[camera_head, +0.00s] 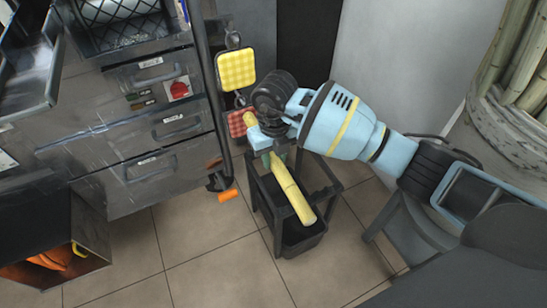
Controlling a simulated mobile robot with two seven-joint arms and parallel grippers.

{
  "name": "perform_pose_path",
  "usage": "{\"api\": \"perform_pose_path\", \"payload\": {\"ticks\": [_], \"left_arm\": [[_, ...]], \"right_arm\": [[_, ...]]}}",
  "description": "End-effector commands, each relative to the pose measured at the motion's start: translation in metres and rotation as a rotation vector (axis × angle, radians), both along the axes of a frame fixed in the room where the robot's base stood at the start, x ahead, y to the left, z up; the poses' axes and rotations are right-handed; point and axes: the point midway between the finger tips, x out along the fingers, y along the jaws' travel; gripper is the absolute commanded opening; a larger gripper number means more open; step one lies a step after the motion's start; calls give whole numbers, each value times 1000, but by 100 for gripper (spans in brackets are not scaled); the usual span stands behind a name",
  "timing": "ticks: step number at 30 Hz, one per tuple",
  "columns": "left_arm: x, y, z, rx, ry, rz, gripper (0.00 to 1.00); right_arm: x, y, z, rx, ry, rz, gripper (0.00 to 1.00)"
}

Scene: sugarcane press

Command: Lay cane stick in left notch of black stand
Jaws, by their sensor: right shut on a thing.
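The yellow cane stick (289,187) slants from the fingers down toward the front, over the black stand (331,189). My right gripper (271,155) comes in from the right and is shut on the stick's far end. The stick overlaps the stand's left part in the picture. Whether it touches the stand or hangs just above it, I cannot tell. The left notch cannot be made out behind the stick and gripper. My left gripper is not in view.
A metal drawer cabinet (150,135) stands at the left, with yellow and red checkered cloths (236,70) hanging beside it. An orange object (229,195) shows left of the stand. A pot of cane stalks (490,125) stands at the right. Tiled floor (210,260) is clear in front.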

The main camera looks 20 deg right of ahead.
Motion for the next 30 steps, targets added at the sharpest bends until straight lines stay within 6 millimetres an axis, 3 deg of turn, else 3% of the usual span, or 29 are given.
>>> {"api": "perform_pose_path", "payload": {"ticks": [11,30], "left_arm": [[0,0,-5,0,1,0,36],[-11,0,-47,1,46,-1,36]], "right_arm": [[0,0,-9,1,0,3,0],[0,0,-61,1,1,3,0]]}}
